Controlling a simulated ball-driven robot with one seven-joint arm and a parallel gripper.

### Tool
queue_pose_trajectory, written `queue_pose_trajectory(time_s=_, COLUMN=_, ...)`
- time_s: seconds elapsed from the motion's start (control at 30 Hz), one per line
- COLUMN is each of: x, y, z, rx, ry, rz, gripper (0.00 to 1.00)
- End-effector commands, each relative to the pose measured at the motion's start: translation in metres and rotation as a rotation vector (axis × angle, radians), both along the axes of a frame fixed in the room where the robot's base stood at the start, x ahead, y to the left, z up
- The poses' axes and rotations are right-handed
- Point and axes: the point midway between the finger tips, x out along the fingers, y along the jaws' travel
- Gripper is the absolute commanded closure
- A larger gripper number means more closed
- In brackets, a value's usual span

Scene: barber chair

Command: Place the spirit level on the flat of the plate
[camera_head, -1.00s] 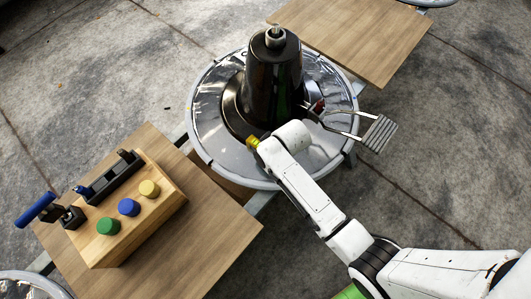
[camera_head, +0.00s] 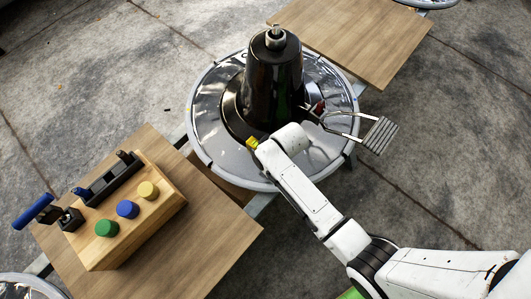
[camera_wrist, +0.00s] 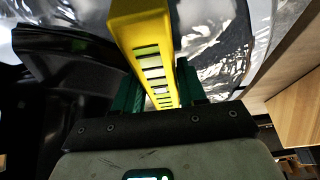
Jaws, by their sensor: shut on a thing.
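The yellow spirit level (camera_wrist: 143,27) is between the green fingers of my gripper (camera_wrist: 157,91), which is shut on it. It extends away from the gripper, over the shiny metal in the wrist view. In the head view only a small yellow end of the level (camera_head: 252,143) shows, beside my white wrist. The plate (camera_head: 205,120) is a round, shiny metal base around a black column. My gripper is over its near part, mostly hidden by the arm. I cannot tell whether the level touches the plate.
The black column (camera_head: 273,85) rises from the plate behind the level. A metal footrest (camera_head: 378,135) juts out right. A wooden table (camera_head: 215,240) at left holds a block (camera_head: 135,232) with coloured knobs and a blue-handled tool (camera_head: 33,211). Another board (camera_head: 360,35) is at back right.

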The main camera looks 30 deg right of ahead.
Motion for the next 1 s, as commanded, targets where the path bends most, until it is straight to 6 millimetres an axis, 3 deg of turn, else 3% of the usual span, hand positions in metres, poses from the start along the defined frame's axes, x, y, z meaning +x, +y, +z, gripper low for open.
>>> queue_pose_trajectory(time_s=0.1, x=0.000, y=0.000, z=0.000, rx=0.000, ry=-0.001, rz=0.000, gripper=1.00)
queue_pose_trajectory(time_s=0.37, x=0.001, y=0.000, z=0.003, rx=0.000, ry=-0.002, rz=0.000, gripper=1.00)
queue_pose_trajectory(time_s=0.67, x=0.000, y=0.000, z=0.038, rx=0.000, ry=-0.004, rz=0.000, gripper=1.00)
queue_pose_trajectory(time_s=0.93, x=-0.051, y=-0.008, z=0.097, rx=0.001, ry=-0.002, rz=-0.001, gripper=1.00)
queue_pose_trajectory(time_s=1.0, x=-0.070, y=-0.012, z=0.102, rx=0.000, ry=0.002, rz=-0.002, gripper=1.00)
